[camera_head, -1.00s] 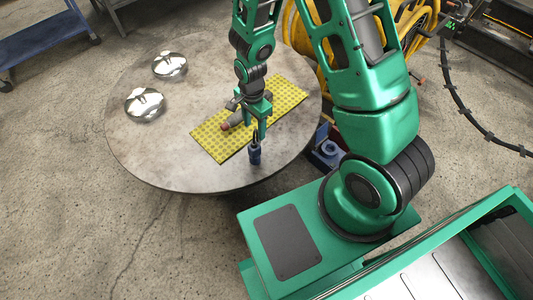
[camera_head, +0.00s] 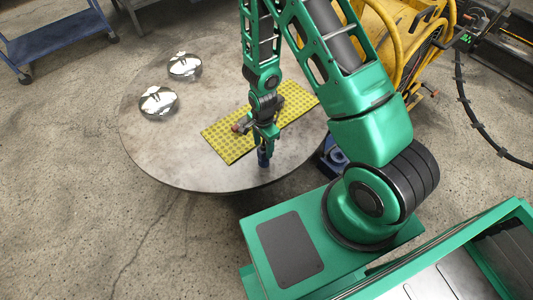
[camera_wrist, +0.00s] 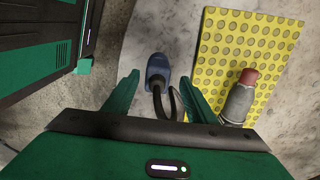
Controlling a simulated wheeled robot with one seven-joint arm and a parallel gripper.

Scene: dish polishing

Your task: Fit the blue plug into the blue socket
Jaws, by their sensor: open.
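The blue plug (camera_head: 264,159) stands near the front edge of the round table, and its dark cable shows in the wrist view, where the plug (camera_wrist: 158,66) lies between my fingers. My gripper (camera_wrist: 159,78) is open, one finger on each side of the plug, with gaps visible. In the head view my gripper (camera_head: 265,148) points down over the plug and hides its upper part. A blue block with a round face (camera_head: 336,156), apparently the blue socket, sits right of the table, partly hidden by my arm.
A yellow dotted mat (camera_head: 228,143) lies on the round table (camera_head: 160,155). A grey cylindrical tool with a red end (camera_wrist: 239,98) rests on it. Two shiny dishes (camera_head: 185,66) (camera_head: 158,102) lie at the back left. A yellow hose reel (camera_head: 395,45) stands behind my arm.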

